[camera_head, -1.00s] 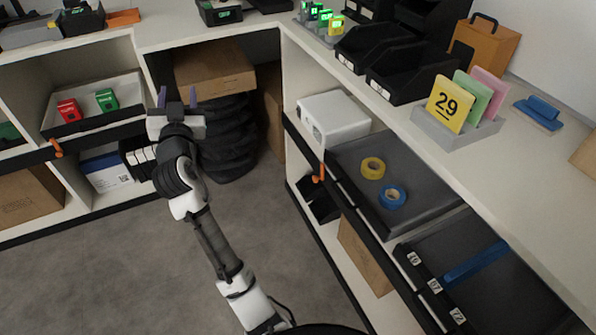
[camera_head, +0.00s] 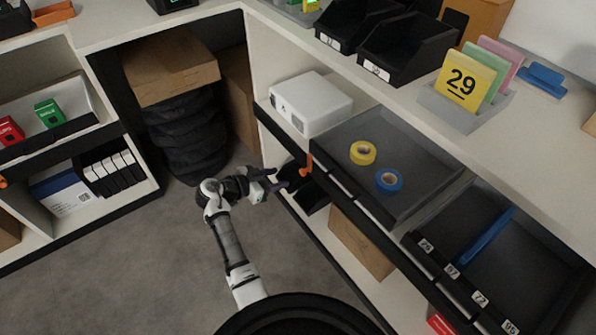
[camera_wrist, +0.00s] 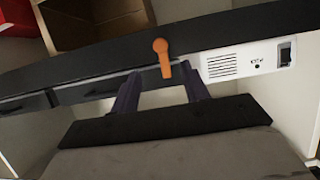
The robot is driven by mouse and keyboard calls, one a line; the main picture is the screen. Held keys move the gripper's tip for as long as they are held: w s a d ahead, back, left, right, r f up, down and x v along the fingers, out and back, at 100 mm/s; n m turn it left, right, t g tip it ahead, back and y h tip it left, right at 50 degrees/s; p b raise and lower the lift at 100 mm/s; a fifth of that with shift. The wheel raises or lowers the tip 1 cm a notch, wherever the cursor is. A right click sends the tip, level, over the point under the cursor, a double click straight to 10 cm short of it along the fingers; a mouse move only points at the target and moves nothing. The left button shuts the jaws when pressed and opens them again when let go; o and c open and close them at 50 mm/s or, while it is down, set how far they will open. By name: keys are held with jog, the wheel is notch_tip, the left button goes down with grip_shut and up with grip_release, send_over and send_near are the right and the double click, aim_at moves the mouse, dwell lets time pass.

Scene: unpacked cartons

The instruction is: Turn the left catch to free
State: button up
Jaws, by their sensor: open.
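An orange catch (camera_head: 306,164) sits on the dark front rail of the right-hand shelf unit, at the left end of the grey tray. In the wrist view the catch (camera_wrist: 162,57) shows a round end at the top and a short lever running down, almost upright. My gripper (camera_head: 284,178) is open and empty just left of this catch. In the wrist view its two dark fingers stand below and to either side of the catch, seemingly apart from it. Another orange catch (camera_head: 3,182) is at the far left edge, partly cut off.
A white device (camera_head: 311,102) stands behind the rail, close to the catch. The grey tray (camera_head: 428,150) holds a yellow tape roll (camera_head: 362,153) and a blue tape roll (camera_head: 389,181). Dark bins (camera_head: 312,196) sit below the rail. The floor (camera_head: 150,265) to the left is clear.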

aim_at(301, 172)
jog(key=x, duration=1)
jog(key=c, duration=1)
jog(key=shift+f, duration=0.1)
